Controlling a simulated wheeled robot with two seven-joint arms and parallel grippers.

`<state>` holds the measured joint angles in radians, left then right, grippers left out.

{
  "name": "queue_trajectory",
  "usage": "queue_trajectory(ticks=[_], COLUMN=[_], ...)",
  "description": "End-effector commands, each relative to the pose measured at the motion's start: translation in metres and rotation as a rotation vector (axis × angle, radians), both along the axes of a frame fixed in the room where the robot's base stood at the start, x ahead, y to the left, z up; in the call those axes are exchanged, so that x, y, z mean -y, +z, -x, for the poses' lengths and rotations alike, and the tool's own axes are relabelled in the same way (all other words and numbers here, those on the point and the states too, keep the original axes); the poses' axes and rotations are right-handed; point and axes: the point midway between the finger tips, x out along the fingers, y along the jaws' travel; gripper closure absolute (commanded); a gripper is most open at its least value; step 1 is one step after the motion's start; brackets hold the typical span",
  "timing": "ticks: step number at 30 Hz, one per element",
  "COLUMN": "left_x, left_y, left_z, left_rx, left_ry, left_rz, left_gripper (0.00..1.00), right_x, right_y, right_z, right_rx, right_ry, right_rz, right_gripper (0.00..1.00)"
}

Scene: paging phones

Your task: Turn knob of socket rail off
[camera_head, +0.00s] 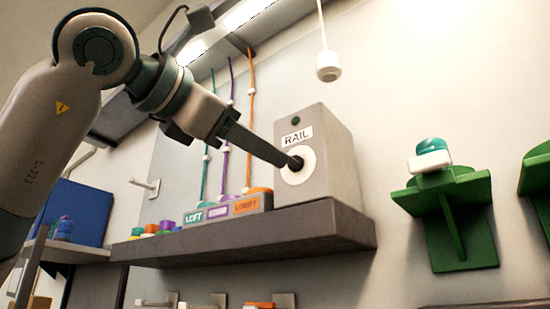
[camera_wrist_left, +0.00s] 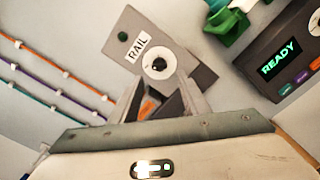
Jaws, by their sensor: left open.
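The socket rail is a grey box (camera_head: 333,160) labelled RAIL on a dark shelf; it also shows in the left wrist view (camera_wrist_left: 185,70). On its front is a white round dial with a dark centre knob (camera_wrist_left: 158,64); the dial also shows in the head view (camera_head: 298,178). A small dark green dot is above the label. My left gripper (camera_head: 287,161) has its fingertips at the dial, partly covering the knob in the head view. In the left wrist view the fingers (camera_wrist_left: 160,82) are apart, just below the dial. I cannot tell whether they touch the knob. My right gripper is not in view.
The dark shelf (camera_head: 260,243) carries labelled blocks, LOFT (camera_head: 193,217) among them, left of the box. Coloured cables run up the wall. A green bracket (camera_head: 445,215) holds a teal-and-white item (camera_head: 430,157). A READY panel (camera_wrist_left: 284,62) is at right. A white pendant (camera_head: 328,66) hangs above.

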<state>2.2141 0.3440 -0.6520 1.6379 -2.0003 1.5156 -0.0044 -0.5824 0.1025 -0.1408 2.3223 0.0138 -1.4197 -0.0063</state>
Motion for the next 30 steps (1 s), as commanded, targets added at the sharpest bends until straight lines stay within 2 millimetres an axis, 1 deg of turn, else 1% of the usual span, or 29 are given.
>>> queue_trajectory(ticks=[1,9,15,21,30], left_x=[-0.008,-0.040,-0.058,-0.066,-0.067], left_y=[-0.001,-0.001,-0.001,-0.001,-0.001], left_z=[0.009,0.053,0.078,0.090,0.091], left_rx=[0.002,0.002,-0.001,-0.002,-0.002], left_ry=[0.002,0.002,0.001,0.000,0.000], left_rz=[0.001,0.001,0.002,0.000,0.000], left_gripper=[0.58,0.58,0.58,0.58,0.58], right_x=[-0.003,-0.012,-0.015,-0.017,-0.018], right_y=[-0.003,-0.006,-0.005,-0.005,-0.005], right_z=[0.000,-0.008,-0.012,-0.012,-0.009], right_rx=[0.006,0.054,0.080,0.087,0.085], right_ry=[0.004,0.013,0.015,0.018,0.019], right_rz=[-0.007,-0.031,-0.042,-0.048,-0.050], right_gripper=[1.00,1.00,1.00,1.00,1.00])
